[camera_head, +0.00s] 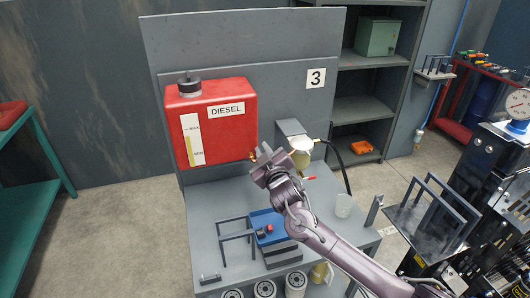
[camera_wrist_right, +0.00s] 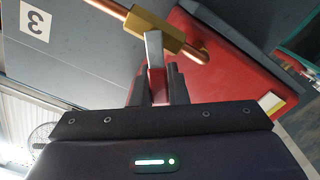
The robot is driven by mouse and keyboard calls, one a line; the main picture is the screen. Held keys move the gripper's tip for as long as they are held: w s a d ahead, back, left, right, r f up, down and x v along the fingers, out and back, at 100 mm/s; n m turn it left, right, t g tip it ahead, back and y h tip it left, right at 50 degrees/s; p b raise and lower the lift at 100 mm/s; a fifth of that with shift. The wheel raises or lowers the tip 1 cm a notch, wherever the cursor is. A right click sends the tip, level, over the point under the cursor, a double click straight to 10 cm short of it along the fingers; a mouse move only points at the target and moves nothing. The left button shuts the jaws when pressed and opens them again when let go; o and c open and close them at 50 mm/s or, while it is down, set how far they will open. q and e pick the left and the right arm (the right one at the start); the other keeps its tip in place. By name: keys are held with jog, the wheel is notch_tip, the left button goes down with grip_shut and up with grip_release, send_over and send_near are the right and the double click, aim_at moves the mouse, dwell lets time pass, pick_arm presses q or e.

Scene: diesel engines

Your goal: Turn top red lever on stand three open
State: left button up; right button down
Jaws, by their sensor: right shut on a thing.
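Stand three is a grey bench with a grey back panel (camera_head: 290,50) and a "3" sign (camera_head: 316,78). The sign also shows in the right wrist view (camera_wrist_right: 35,27). A red diesel tank (camera_head: 228,140) is mounted on the panel. My right gripper (camera_head: 263,166) is at the tank's lower right corner. In the right wrist view its fingers (camera_wrist_right: 158,88) are shut on the top red lever (camera_wrist_right: 157,72). The lever's silver arm runs to a brass valve (camera_wrist_right: 160,32) on a copper pipe (camera_wrist_right: 108,9). The gripper mostly hides the lever in the head view. My left gripper is not in view.
A glass filter bowl (camera_head: 301,158) hangs right of the gripper. A second red lever tip (camera_head: 310,178) shows below it. A clear cup (camera_head: 343,206), a blue box (camera_head: 268,226) and several filters (camera_head: 265,289) are on or near the bench. Shelves (camera_head: 368,102) stand behind.

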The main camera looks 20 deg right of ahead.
dwell(0.4)
jog(key=c, duration=1.4)
grip_release()
jog(key=shift+c, duration=0.2)
jog(key=s+b, duration=0.2)
jog(key=s, duration=0.6)
jog(key=shift+d, duration=0.1)
jog(key=shift+c, duration=0.3)
